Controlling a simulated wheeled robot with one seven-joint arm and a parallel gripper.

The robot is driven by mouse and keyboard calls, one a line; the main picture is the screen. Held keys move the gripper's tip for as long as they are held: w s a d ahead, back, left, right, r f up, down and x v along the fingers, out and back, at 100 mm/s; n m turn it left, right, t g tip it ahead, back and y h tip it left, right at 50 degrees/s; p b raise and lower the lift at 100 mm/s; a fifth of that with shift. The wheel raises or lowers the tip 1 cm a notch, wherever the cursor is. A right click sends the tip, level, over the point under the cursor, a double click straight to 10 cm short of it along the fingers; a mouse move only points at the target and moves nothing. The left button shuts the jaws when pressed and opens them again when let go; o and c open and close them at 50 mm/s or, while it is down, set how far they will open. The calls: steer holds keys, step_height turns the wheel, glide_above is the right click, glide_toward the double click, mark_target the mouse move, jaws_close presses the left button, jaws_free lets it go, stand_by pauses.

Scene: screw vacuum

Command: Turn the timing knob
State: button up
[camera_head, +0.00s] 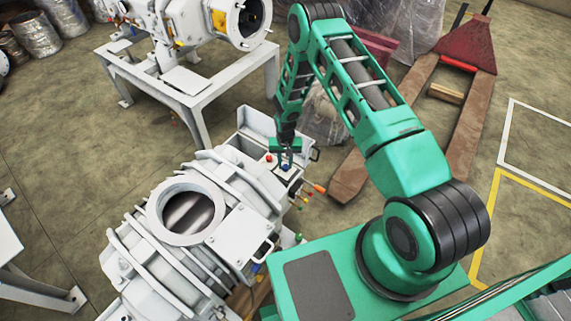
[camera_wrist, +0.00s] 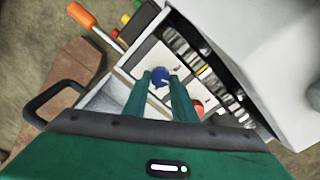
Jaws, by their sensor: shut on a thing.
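The blue timing knob (camera_wrist: 160,76) sits on a white panel (camera_wrist: 150,58) of the control box. In the wrist view my gripper (camera_wrist: 160,85) has its two green fingers around the knob, one on each side, shut on it. In the head view my gripper (camera_head: 287,160) reaches straight down onto the box, and the blue knob (camera_head: 285,167) shows between the fingertips. The knob's lower part is hidden by the fingers and my gripper's body.
A red knob (camera_wrist: 197,106) is close beside the right finger. The box's open lid (camera_head: 257,121) stands behind. The white vacuum machine (camera_head: 190,230) fills the left side.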

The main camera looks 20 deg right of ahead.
mark_target(285, 165)
steer(key=shift+a+n, duration=0.15)
steer(key=shift+n, duration=0.65)
steer(key=shift+w, duration=0.1)
steer(key=o, duration=1)
steer(key=shift+o, duration=0.2)
steer(key=shift+r, duration=0.15)
step_height(285, 165, up, 10)
steer(key=shift+r, duration=0.25)
steer(key=shift+r, duration=0.1)
